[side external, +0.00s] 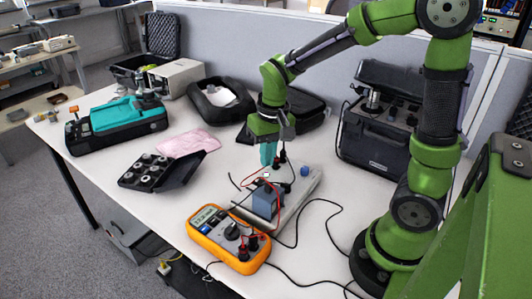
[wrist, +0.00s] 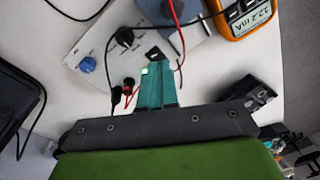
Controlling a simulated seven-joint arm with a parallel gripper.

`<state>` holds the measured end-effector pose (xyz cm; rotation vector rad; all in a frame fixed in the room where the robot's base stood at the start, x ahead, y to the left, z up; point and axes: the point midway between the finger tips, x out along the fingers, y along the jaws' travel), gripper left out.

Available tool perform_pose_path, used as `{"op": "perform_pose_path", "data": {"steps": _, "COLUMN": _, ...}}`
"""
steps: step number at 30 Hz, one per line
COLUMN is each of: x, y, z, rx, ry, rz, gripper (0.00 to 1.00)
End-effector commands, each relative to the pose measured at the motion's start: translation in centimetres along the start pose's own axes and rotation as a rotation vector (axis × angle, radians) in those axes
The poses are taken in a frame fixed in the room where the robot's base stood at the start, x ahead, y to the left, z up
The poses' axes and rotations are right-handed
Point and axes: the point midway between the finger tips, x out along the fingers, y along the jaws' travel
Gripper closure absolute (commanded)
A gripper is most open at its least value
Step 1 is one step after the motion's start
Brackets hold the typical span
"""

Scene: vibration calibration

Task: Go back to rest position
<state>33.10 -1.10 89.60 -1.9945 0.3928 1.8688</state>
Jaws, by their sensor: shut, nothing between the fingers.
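My gripper (side external: 268,154) has teal fingers that point down above the back part of a grey calibration plate (side external: 303,190). The fingers are together with nothing between them. In the wrist view my gripper (wrist: 157,72) reaches over the plate's edge, near red and black plugs. The plate carries a blue-grey block (side external: 266,200) and a blue knob (side external: 304,171). The knob also shows in the wrist view (wrist: 87,65). Red and black leads run from the plate to an orange multimeter (side external: 229,238) at the table's front.
A black open case (side external: 376,135) stands to the right of my gripper. A black tray of round parts (side external: 155,172) and a pink cloth (side external: 188,142) lie to the left. A teal and black device (side external: 115,122) is farther left. Loose black cables cross the table's front right.

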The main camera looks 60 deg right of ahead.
Motion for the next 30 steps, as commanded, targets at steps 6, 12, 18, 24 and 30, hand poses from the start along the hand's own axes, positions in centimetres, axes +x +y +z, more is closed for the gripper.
{"op": "perform_pose_path", "data": {"steps": 6, "x": -5.5, "y": -0.7, "z": 4.7, "rx": -0.062, "ry": 0.178, "rz": -0.159, "gripper": 1.00}}
{"op": "perform_pose_path", "data": {"steps": 12, "x": -8.8, "y": -0.7, "z": 8.3, "rx": -0.103, "ry": 0.338, "rz": -0.272, "gripper": 1.00}}
{"op": "perform_pose_path", "data": {"steps": 18, "x": -10.7, "y": -0.5, "z": 9.9, "rx": -0.120, "ry": 0.433, "rz": -0.325, "gripper": 1.00}}
{"op": "perform_pose_path", "data": {"steps": 24, "x": -11.3, "y": -0.5, "z": 10.0, "rx": -0.123, "ry": 0.455, "rz": -0.334, "gripper": 1.00}}
{"op": "perform_pose_path", "data": {"steps": 30, "x": -11.3, "y": -0.5, "z": 9.9, "rx": -0.122, "ry": 0.454, "rz": -0.334, "gripper": 1.00}}
